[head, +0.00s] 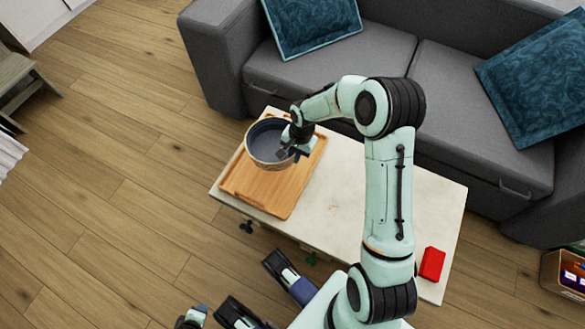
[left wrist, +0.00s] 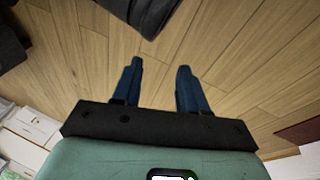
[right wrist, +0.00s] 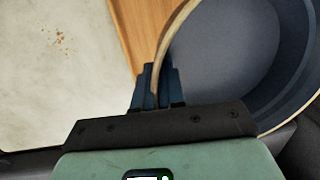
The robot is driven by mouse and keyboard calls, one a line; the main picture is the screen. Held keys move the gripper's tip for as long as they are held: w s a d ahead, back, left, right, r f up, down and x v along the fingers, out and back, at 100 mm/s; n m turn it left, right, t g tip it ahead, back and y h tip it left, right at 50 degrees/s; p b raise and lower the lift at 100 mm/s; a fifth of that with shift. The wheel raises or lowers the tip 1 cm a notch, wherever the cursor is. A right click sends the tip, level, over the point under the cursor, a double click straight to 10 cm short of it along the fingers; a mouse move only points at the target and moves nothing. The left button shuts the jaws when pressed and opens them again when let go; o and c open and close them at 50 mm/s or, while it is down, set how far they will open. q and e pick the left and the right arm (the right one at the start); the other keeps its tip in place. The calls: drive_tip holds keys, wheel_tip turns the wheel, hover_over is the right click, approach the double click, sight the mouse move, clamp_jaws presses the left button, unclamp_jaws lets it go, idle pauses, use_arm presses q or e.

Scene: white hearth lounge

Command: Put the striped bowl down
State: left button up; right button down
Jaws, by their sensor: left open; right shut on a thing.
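The striped bowl (head: 264,150) is at the wooden board on the low table, blue-grey inside with a pale, banded outer wall. It stands upright over the board's far end; I cannot tell whether its base touches the board. My right gripper (head: 291,150) is shut on the bowl's near right rim. In the right wrist view, the fingers (right wrist: 157,85) pinch the rim of the bowl (right wrist: 225,55) between them. My left gripper (left wrist: 160,75) is open and empty above the wood floor in the left wrist view.
The wooden board (head: 265,195) lies on the left end of the pale table (head: 335,195). A red block (head: 432,263) sits at the table's right end. A grey sofa (head: 290,80) with blue cushions stands behind.

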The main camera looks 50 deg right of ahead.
wheel_tip(320, 180, down, 4)
drive_tip(key=shift+r+b, duration=0.2)
drive_tip(key=shift+b, duration=0.2)
drive_tip(key=shift+w+f+b, duration=0.1)
drive_tip(key=shift+f+b, duration=0.65)
drive_tip(key=shift+f, duration=1.95)
drive_tip(key=c, duration=1.2)
unclamp_jaws()
use_arm(q)
drive_tip(key=s+f+g, duration=0.1)
drive_tip(key=s+f, duration=0.3)
drive_tip(key=shift+a+f+g, duration=0.25)
drive_tip(key=shift+a+g, duration=0.05)
drive_tip(key=shift+a, duration=0.15)
use_arm(e)
drive_tip(key=shift+r, duration=0.15)
use_arm(q)
wheel_tip(320, 180, up, 6)
drive_tip(key=w+d+t+p, duration=0.1)
drive_tip(key=w+p, duration=0.1)
drive_tip(key=p, duration=0.1)
drive_tip(key=shift+w+d+f+p, duration=0.25)
drive_tip(key=shift+w+d+p, duration=0.05)
drive_tip(key=shift+d, duration=0.05)
use_arm(e)
wheel_tip(320, 180, up, 12)
drive_tip(key=s+d, duration=0.1)
drive_tip(key=shift+d, duration=0.15)
